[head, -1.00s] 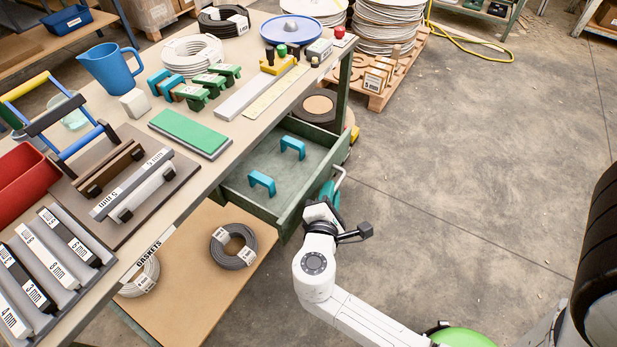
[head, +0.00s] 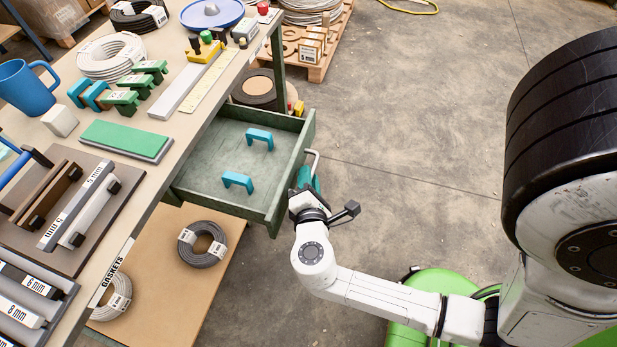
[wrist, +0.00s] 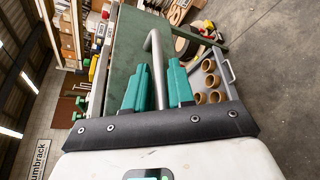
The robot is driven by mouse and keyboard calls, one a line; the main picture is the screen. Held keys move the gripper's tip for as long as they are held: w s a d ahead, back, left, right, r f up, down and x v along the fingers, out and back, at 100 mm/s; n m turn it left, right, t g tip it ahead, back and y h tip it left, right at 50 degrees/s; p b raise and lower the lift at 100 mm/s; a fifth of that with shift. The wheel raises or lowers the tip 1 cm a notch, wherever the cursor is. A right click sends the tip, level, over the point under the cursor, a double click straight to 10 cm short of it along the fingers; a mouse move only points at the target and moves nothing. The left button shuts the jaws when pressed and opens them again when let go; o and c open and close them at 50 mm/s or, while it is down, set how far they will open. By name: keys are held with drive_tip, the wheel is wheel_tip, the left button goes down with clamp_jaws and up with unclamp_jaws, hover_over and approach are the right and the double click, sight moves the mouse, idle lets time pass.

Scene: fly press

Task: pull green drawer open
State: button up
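The green drawer (head: 222,203) is pulled well out from under the bench in the head view. Two teal C-shaped pieces lie inside it. Its grey bar handle (head: 315,158) is on the front panel, and it also shows in the wrist view (wrist: 155,48). My gripper (head: 306,178) is at the handle, outside the drawer front. In the wrist view the handle bar runs down between the two teal fingers of my gripper (wrist: 163,88), which look closed around it. The exact contact is partly hidden.
The bench top (head: 185,138) above carries a green block, a blue jug (head: 27,90), clamps and cable coils. A lower shelf (head: 165,265) holds more coils. A pallet (head: 318,62) stands behind. The concrete floor right of the drawer is clear.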

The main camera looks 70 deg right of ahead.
drive_tip(key=shift+a, duration=0.1)
drive_tip(key=v, duration=1)
drive_tip(key=shift+a, duration=0.3)
drive_tip(key=shift+s, duration=0.1)
drive_tip(key=s+d+m+g+y+p, duration=0.3)
drive_tip(key=d+m+g+y+p, duration=0.25)
drive_tip(key=m, duration=0.25)
drive_tip(key=w+a+r+m+y+p, duration=0.2)
drive_tip(key=a+m+y+p, duration=0.1)
drive_tip(key=a+y, duration=0.4)
drive_tip(key=shift+w+a+r+t+y+p, duration=0.3)
drive_tip(key=shift+y+p, duration=0.2)
drive_tip(key=shift+y, duration=0.25)
